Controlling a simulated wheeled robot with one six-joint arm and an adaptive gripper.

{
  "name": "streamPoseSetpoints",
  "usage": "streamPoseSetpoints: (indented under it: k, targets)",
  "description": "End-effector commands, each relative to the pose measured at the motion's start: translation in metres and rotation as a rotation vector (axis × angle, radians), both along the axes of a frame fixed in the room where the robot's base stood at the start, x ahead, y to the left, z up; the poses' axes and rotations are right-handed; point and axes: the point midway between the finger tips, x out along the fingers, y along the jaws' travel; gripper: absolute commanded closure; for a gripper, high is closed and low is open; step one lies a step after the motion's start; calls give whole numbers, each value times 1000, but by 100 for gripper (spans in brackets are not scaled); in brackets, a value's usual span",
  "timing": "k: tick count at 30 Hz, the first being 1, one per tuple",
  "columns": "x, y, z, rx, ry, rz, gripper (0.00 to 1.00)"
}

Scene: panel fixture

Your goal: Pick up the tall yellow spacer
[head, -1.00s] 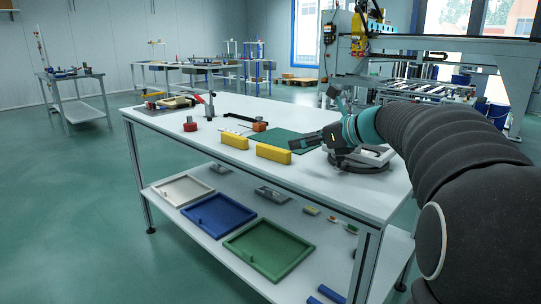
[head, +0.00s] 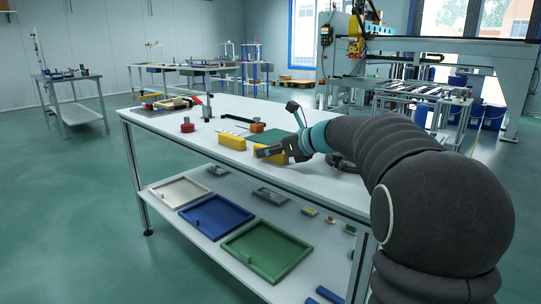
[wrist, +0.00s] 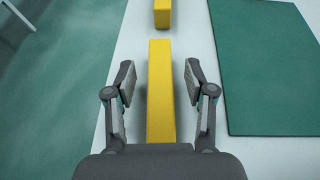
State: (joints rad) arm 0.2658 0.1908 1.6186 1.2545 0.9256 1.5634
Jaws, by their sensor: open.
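Two yellow blocks lie on the white table, and I cannot tell which is the tall spacer. The nearer yellow block (wrist: 160,95) is long and runs up the middle of the wrist view. In the head view, this block (head: 296,155) is partly hidden by my gripper. My gripper (wrist: 160,82) is open and empty, with one finger on each side of the block and a visible gap on both sides. In the head view, my gripper (head: 268,152) is over the table's front edge area. The other yellow block (head: 232,141) stands to the left; it also shows at the top of the wrist view (wrist: 162,13).
A green mat (wrist: 262,65) lies right of the blocks in the wrist view. A red knob-like part (head: 187,125) and an orange-ended black part (head: 256,127) sit farther left and back. White, blue (head: 216,214) and green trays rest on the lower shelf.

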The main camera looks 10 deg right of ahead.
Motion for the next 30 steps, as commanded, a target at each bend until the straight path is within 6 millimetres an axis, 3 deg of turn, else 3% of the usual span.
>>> streamPoseSetpoints:
  k: [5, 8, 12, 23, 30]
  targets:
    - [0, 0, 0, 0, -1, -1, 46]
    - [0, 0, 0, 0, -1, -1, 66]
    - [0, 0, 0, 0, -1, -1, 100]
    - [0, 0, 2, 0, -1, -1, 100]
    - [1, 0, 20, 0, -4, -1, 100]
